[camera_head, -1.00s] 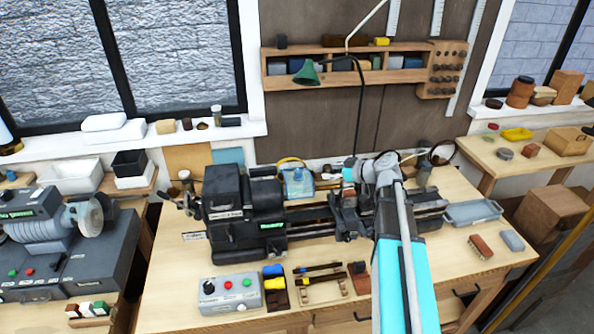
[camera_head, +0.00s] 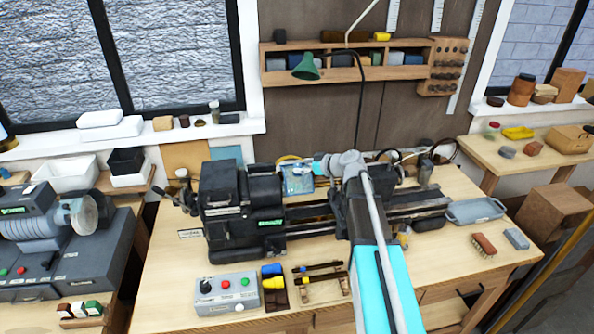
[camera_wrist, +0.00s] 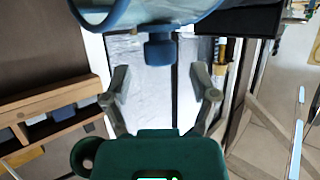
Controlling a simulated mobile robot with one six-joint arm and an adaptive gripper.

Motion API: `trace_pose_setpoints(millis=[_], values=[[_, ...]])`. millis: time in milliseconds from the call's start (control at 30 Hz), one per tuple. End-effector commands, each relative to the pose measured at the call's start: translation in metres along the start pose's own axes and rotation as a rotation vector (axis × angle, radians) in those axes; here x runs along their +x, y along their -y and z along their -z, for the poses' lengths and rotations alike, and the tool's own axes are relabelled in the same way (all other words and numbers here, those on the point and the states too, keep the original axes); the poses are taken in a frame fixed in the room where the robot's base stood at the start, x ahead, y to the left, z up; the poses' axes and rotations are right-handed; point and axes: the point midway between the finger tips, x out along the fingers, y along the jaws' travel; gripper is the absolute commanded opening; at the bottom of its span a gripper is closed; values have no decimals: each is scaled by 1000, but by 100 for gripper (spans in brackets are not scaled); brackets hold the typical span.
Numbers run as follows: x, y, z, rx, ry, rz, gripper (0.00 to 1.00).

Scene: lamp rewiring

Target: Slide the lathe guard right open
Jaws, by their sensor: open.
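The lathe guard is a clear, blue-tinted cover (camera_head: 298,181) behind the lathe's bed, just right of the black headstock (camera_head: 232,205). In the wrist view, its blue-rimmed curved edge (camera_wrist: 92,17) fills the top, with a blue knob (camera_wrist: 159,50) hanging from it. My gripper (camera_wrist: 160,78) is open, with one finger on each side of the knob's line. The knob lies about at or just beyond the fingertips, and I see no finger touching it. In the head view my wrist is just right of the guard, and my fingers are too small to make out.
A control box with buttons (camera_head: 228,293) stands in front of the lathe. A green lamp shade (camera_head: 306,67) hangs above on a black cable. A grey tray (camera_head: 474,210) and a brush (camera_head: 482,245) lie to the right. My arm crosses over the lathe bed.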

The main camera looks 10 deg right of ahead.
Motion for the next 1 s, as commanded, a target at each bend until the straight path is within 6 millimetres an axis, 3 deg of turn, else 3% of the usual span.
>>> trace_pose_setpoints(millis=[233, 633, 1000], values=[[23, 0, -1, 0, 1, 0, 76], [26, 1, 0, 0, 0, 1, 76], [27, 1, 1, -1, 0, 2, 9]])
